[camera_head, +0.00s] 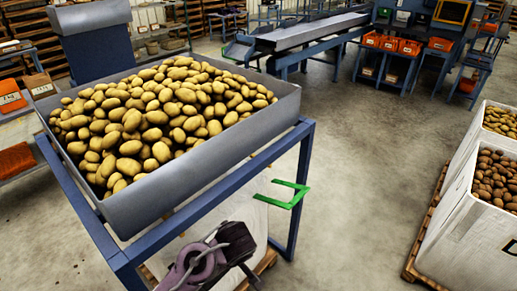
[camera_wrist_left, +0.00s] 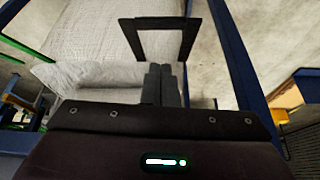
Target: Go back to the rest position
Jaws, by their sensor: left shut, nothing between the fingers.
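In the left wrist view my left gripper (camera_wrist_left: 162,80) is shut, its two dark fingers side by side with nothing between them. It is above or in front of a white sack-like surface (camera_wrist_left: 75,38). A dark square frame (camera_wrist_left: 190,40) shows just beyond the fingertips; I cannot tell whether they touch it. In the head view a purple and black part of my arm shows at the bottom centre, in front of the blue stand (camera_head: 302,190); its fingertips cannot be made out there. My right gripper is not in view.
A grey hopper (camera_head: 225,145) heaped with potatoes (camera_head: 150,120) sits on the blue stand. A green bracket (camera_head: 285,200) sticks out at its right. White crates of potatoes (camera_head: 470,240) stand on pallets at the right. The concrete floor (camera_head: 365,160) between is clear.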

